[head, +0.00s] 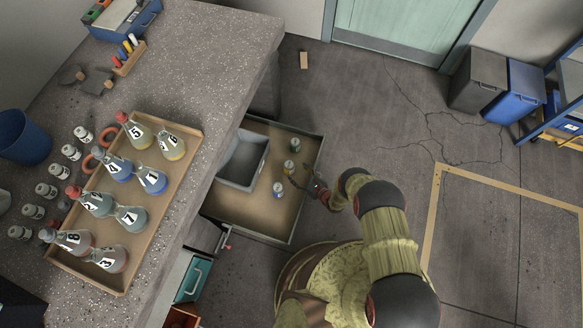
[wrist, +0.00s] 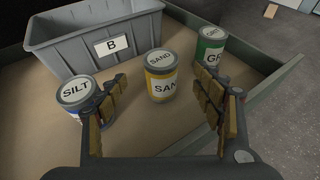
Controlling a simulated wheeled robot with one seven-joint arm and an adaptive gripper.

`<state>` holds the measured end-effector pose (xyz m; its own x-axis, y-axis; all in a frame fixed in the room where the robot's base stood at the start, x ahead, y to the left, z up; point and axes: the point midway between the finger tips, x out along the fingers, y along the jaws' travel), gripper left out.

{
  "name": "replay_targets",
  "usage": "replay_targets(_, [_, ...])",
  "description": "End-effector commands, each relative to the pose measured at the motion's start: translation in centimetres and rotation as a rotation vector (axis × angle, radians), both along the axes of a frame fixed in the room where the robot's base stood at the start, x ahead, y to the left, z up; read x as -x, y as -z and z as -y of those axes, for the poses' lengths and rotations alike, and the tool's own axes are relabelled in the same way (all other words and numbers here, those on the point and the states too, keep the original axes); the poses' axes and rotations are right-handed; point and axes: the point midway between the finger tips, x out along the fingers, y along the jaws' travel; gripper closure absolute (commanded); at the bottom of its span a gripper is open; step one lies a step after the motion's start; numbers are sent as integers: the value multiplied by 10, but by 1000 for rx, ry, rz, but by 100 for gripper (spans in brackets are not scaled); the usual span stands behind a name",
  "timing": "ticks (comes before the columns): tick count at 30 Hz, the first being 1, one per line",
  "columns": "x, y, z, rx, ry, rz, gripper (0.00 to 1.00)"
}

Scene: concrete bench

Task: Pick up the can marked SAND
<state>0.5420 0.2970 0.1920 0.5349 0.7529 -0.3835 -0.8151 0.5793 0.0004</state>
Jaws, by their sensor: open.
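The SAND can (wrist: 161,84) has a yellow label and a grey lid, and stands upright in the open drawer. In the head view the SAND can (head: 289,167) is the middle one of three. The SILT can (wrist: 74,95), with a blue label, stands to its left in the wrist view, partly hidden by a finger. A green can (wrist: 209,45) marked "GR" stands to its right, its label partly hidden. My gripper (wrist: 160,88) is open and empty, with the SAND can beyond and between its fingers. In the head view my gripper (head: 307,186) is beside the cans.
A grey bin (wrist: 96,40) marked B stands in the drawer (head: 245,220) behind the cans. The drawer's rim surrounds them. The bench (head: 215,60) carries a tray (head: 190,130) of numbered flasks and several small jars.

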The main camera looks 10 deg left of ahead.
Motion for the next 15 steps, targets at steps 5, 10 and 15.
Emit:
replay_targets(5, [-10, 8, -15, -1, -4, 2, 33])
replay_targets(10, [-17, 14, -24, 0, -4, 2, 33])
replay_targets(15, [-31, 26, -42, 0, -6, 1, 33])
